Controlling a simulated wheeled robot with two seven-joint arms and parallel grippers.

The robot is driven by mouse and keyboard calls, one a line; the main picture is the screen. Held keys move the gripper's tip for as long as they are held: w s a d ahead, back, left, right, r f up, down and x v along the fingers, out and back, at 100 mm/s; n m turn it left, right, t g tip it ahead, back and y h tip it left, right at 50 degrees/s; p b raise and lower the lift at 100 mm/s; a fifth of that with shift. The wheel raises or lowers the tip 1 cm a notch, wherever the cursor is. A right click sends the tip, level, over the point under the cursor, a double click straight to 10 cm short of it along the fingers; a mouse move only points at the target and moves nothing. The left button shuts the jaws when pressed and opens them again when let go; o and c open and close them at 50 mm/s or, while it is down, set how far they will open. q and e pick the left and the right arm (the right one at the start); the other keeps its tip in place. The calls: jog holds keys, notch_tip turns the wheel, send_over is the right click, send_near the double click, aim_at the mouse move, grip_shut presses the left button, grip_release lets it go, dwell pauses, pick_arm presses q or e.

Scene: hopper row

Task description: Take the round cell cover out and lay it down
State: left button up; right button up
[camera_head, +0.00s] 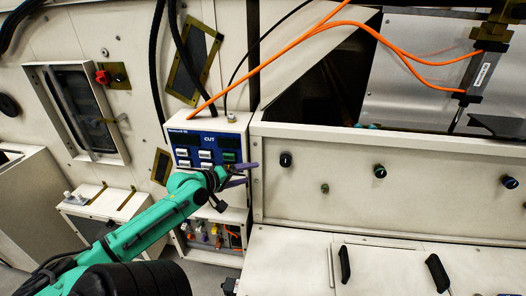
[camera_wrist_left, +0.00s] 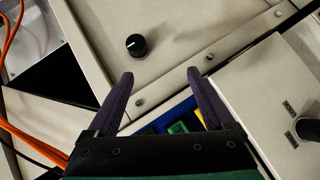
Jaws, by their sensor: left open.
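I cannot make out a round cell cover for certain in either view. My left gripper (camera_head: 247,175) is in front of the control box marked CUT (camera_head: 208,141), near the left end of the long cream panel (camera_head: 330,190). Its two dark fingers are apart with nothing between them, and they also show in the left wrist view (camera_wrist_left: 160,73). There a black knob (camera_wrist_left: 135,46) lies on the cream panel ahead of the fingers, apart from them. My right gripper is not in view.
An open dark hopper bay (camera_head: 320,88) lies behind the cream panel. Orange cables (camera_head: 290,42) run from the control box to a unit at the upper right. Black handles (camera_head: 345,264) stand on the lower front surface. A framed window (camera_head: 78,100) is at left.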

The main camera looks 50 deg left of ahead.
aim_at(283, 162)
pick_arm(q)
jog(key=shift+h, duration=0.5)
jog(key=w+d, duration=0.1)
jog(key=w, duration=0.3)
jog(key=w+d, duration=0.1)
jog(key=w, duration=0.4)
jog(key=w+d, duration=0.1)
jog(key=w, duration=0.3)
jog(key=shift+w+d+f+p, duration=0.15)
jog(key=shift+w+f+p, duration=0.15)
jog(key=shift+w+f, duration=0.05)
jog(key=shift+w+d+f, duration=0.1)
jog(key=shift+w+f, duration=0.2)
jog(key=shift+w, duration=0.35)
jog(key=shift+s, duration=0.1)
jog(key=c, duration=1.2)
jog(key=o, duration=1.2)
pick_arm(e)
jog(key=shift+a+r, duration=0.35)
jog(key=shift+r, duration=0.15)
